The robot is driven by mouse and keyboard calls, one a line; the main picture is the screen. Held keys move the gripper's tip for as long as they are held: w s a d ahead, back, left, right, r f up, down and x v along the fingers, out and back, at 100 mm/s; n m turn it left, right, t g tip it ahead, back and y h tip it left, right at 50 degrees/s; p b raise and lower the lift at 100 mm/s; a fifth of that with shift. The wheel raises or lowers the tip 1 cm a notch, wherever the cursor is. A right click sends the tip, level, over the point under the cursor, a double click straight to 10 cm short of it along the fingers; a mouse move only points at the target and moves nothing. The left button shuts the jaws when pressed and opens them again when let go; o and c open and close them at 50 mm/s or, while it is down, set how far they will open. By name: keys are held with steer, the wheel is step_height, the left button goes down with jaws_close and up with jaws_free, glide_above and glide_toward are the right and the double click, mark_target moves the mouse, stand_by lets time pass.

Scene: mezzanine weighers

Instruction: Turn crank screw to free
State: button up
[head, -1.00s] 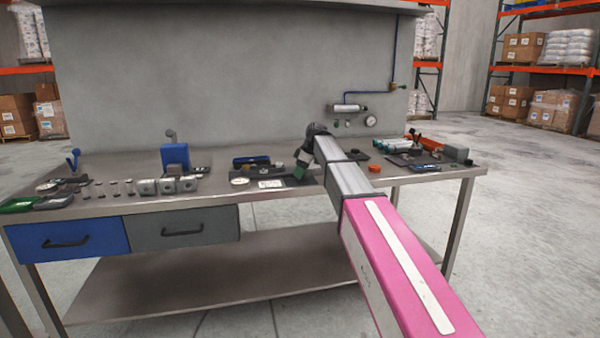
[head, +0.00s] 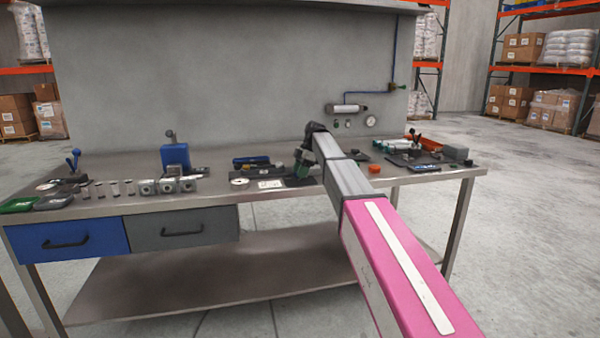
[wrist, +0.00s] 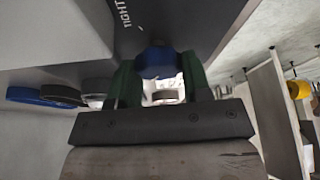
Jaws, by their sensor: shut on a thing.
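In the wrist view my gripper (wrist: 160,84) has its two green fingers on either side of a rounded blue knob (wrist: 154,62), shut on it. I take this knob for the handle of the crank screw; the screw itself is hidden. A dark panel with white lettering (wrist: 138,18) lies just beyond the knob. In the head view my gripper (head: 302,168) is low over the bench, at the right end of a dark fixture (head: 262,172). The arm and gripper hide the knob there.
The steel bench (head: 215,205) holds a blue block with a lever (head: 175,156), several grey metal blocks (head: 168,186) and a white dial (head: 239,182) left of my gripper. An orange-red piece (head: 375,169) and a grey box (head: 455,153) stand to the right.

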stand_by(0.3)
steer(key=o, duration=0.9)
steer(key=v, duration=1)
steer(key=shift+w+d+r, duration=0.1)
steer(key=shift+r, duration=0.3)
